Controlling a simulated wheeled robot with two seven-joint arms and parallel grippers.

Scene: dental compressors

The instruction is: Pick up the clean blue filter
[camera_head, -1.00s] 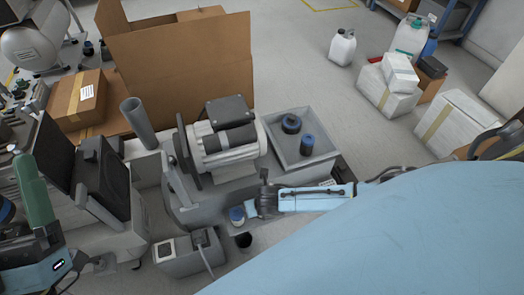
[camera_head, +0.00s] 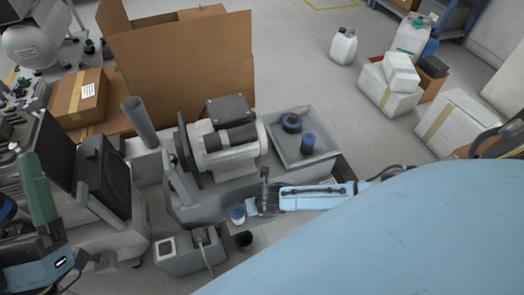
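A small cylinder with a blue top and white lower part (camera_head: 237,214) stands beside the machine's grey base. Two dark blue cylindrical filters, one wide (camera_head: 292,122) and one narrower (camera_head: 307,143), are in the grey tray (camera_head: 333,149). I cannot tell which of these is the clean one. My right gripper (camera_head: 252,206) is just right of the blue-and-white cylinder, close to it. Its fingers are too small to tell whether they are open or touching it. My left arm (camera_head: 45,262) is at the lower left, away from the filters; its fingers are unclear.
The compressor motor (camera_head: 228,150) stands left of the tray. A grey box (camera_head: 188,256) and a small black cup (camera_head: 244,239) are just below the blue-and-white cylinder. An open cardboard box (camera_head: 185,60) stands behind. Clear floor (camera_head: 300,60) lies beyond the tray.

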